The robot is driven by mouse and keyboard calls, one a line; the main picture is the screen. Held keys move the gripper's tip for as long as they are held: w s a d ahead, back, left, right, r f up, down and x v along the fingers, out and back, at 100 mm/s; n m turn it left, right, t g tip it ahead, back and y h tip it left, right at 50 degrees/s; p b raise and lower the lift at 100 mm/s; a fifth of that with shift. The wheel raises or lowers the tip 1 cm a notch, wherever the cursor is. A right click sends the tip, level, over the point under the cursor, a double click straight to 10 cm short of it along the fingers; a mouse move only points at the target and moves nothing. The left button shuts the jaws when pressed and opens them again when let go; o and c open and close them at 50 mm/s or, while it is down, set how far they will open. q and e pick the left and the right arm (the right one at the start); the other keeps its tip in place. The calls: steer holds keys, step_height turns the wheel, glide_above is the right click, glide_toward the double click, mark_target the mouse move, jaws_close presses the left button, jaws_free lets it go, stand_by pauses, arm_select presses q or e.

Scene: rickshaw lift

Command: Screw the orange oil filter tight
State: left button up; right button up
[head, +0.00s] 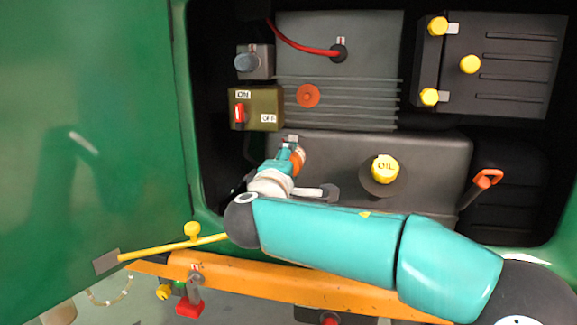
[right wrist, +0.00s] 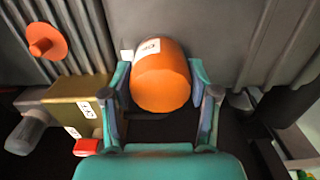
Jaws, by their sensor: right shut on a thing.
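The orange oil filter (right wrist: 162,78) is a short cylinder with a white label, set against the grey engine housing in the right wrist view. In the head view a little of the filter (head: 299,158) shows past my gripper. My right gripper (right wrist: 160,86) is shut on it, with one finger on each side. In the head view my right gripper (head: 290,152) is partly hidden by my own wrist. The filter's seat and thread are hidden. My left gripper is in neither view.
An olive switch box (head: 264,108) with a red switch sits left of the filter, close to my fingers. A yellow oil cap (head: 385,169) and an orange-handled dipstick (head: 487,180) are to the right. The green door (head: 95,130) stands open at left. An orange beam (head: 300,287) crosses below.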

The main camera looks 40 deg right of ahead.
steer(key=shift+d+r+m+b, duration=0.1)
steer(key=shift+r+m+b, duration=0.05)
steer(key=shift+m+b, duration=0.8)
steer(key=shift+r+m+b, duration=0.1)
steer(key=shift+m+b, duration=0.55)
steer(key=shift+b, duration=0.5)
steer(key=shift+r+m+b, duration=0.1)
steer(key=shift+m+b, duration=0.25)
steer(key=shift+m, duration=0.05)
steer(key=shift+m+b, duration=0.9)
steer(key=shift+b, duration=0.25)
steer(key=o, duration=1.1)
steer(key=shift+d, duration=0.1)
steer(key=shift+c, duration=0.2)
steer(key=o, duration=0.3)
steer(key=shift+f, duration=0.2)
